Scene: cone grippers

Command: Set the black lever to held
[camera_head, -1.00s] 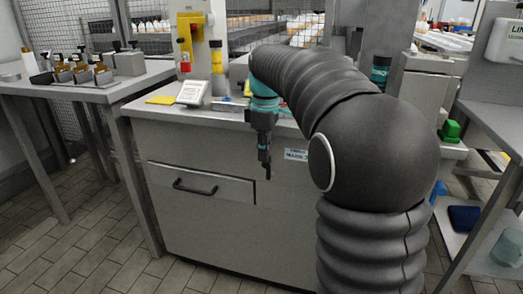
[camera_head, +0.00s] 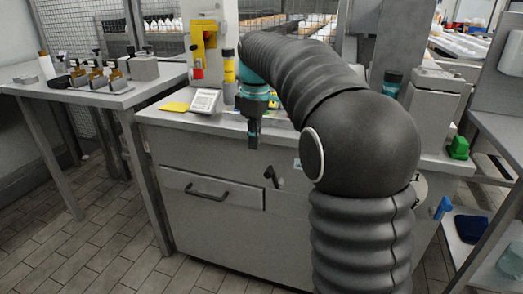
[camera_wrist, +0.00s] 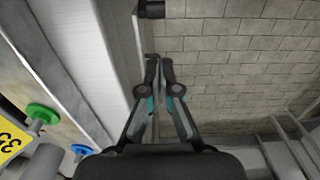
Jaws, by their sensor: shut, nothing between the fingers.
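The black lever (camera_head: 272,177) is on the front face of the grey cabinet, right of the drawer and tilted; its markings are not readable. My gripper (camera_head: 253,143) points down in front of the cabinet's top edge, above and slightly left of the lever in the head view. Its fingers are shut and empty. In the wrist view the closed fingertips (camera_wrist: 157,63) point toward the tiled floor beside the cabinet front. A dark cylindrical part (camera_wrist: 152,9) shows beyond them at the top; I cannot tell whether it is the lever.
The drawer has a black bar handle (camera_head: 207,191). A blue lever (camera_head: 442,207) is at the cabinet's right. Green (camera_wrist: 42,113) and blue (camera_wrist: 82,149) knobs show in the wrist view. The floor in front is clear.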

